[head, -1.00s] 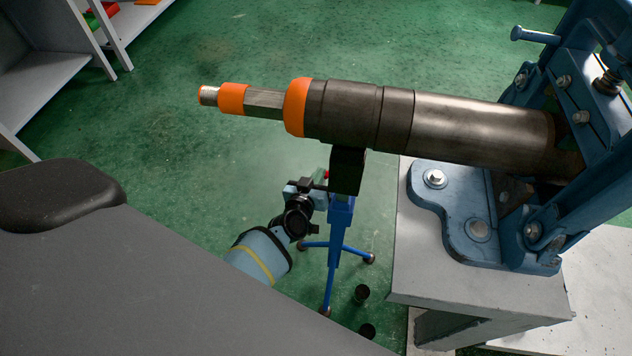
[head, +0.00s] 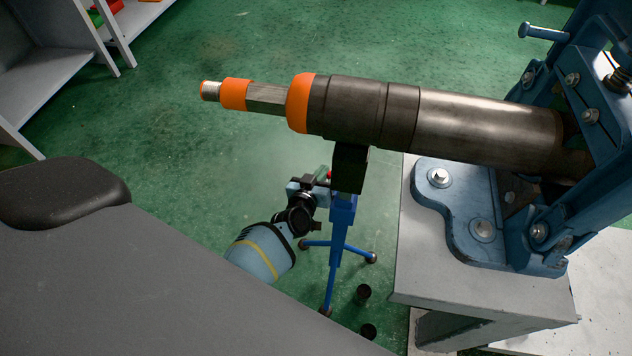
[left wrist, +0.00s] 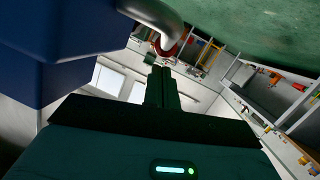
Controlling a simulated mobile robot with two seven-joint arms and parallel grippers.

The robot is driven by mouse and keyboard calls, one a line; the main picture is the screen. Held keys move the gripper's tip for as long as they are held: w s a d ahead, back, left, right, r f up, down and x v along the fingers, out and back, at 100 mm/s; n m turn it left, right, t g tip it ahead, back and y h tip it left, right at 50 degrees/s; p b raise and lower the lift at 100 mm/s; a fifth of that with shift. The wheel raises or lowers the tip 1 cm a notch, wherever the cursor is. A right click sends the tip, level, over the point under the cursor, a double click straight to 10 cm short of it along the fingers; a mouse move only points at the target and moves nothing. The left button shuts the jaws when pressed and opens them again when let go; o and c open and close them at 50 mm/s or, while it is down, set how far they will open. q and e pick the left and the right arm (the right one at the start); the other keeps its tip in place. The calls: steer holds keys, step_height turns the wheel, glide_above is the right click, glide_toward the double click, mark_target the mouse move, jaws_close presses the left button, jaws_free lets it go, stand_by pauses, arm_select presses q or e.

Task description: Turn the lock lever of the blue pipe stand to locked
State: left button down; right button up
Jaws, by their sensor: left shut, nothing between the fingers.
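The blue pipe stand (head: 340,240) stands on the green floor, its dark head (head: 350,168) under the pipe (head: 400,113). Its lock lever is mostly hidden in the head view; a small red spot (head: 330,174) shows beside the dark head. In the left wrist view the lever (left wrist: 158,22) is a grey bent rod with a red end, next to a large blue part of the stand (left wrist: 60,50). My left gripper (head: 322,178) is beside the stand's top. Its fingers (left wrist: 160,85) are shut and empty, just short of the red end; contact cannot be told. My right gripper is out of view.
The pipe, with orange bands, is held at the right in a blue vise (head: 465,215) on a grey bench (head: 425,275). Shelves (head: 50,60) stand at the upper left. Two small dark cylinders (head: 362,293) are near the stand's feet. Open floor lies beyond the pipe.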

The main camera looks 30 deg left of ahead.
arm_select(q)
steer(key=s+r+p, duration=0.7)
steer(key=s+r, duration=0.2)
steer(key=shift+s+a+r+p, duration=0.15)
steer(key=shift+p, duration=0.15)
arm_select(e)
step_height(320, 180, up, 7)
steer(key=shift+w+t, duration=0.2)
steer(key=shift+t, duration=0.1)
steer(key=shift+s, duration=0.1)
arm_select(q)
steer(key=s+d+r+m+g+h+p, duration=0.1)
steer(key=s+d+m+g+p, duration=0.1)
steer(key=s, duration=1.5)
steer(key=s+d+r+m+g+h+p, duration=0.1)
steer(key=s+d+m+g+h+p, duration=0.1)
steer(key=s, duration=1.6)
steer(key=m+g+p, duration=0.1)
steer(key=g+p, duration=0.1)
steer(key=shift+d+r+m+g, duration=0.15)
steer(key=shift+d+m+g, duration=0.15)
steer(key=shift+d, duration=0.1)
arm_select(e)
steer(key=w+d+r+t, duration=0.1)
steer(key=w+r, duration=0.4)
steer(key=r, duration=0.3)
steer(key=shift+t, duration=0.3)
